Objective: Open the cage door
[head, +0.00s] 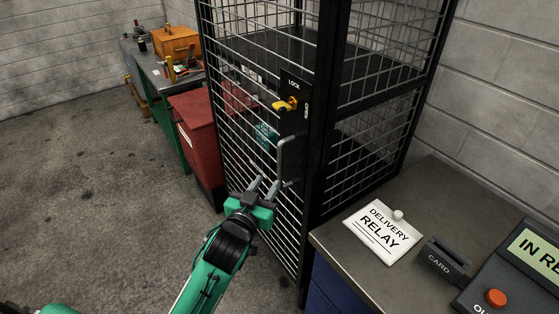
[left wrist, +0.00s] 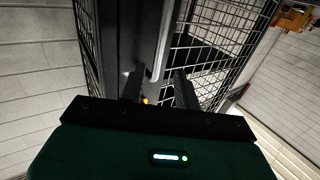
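The cage door (head: 245,130) is a black-framed wire mesh panel and looks shut. A yellow knob (head: 286,105) sits on a black lock plate with "LOCK" at its top; lettering on the plate's right side is too small to read. A grey bar handle (head: 281,158) is below the plate. My left gripper (head: 268,184) is open beside the handle's lower end. In the left wrist view the handle (left wrist: 161,45) appears between the two spread fingers (left wrist: 158,88); I cannot tell whether they touch it. My right gripper is not in view.
A grey counter (head: 335,238) at the right carries a "DELIVERY RELAY" sign (head: 383,230), a card reader (head: 444,260) and a panel with an orange button (head: 496,298). A red bin (head: 195,125) and workbench (head: 155,75) stand left of the cage.

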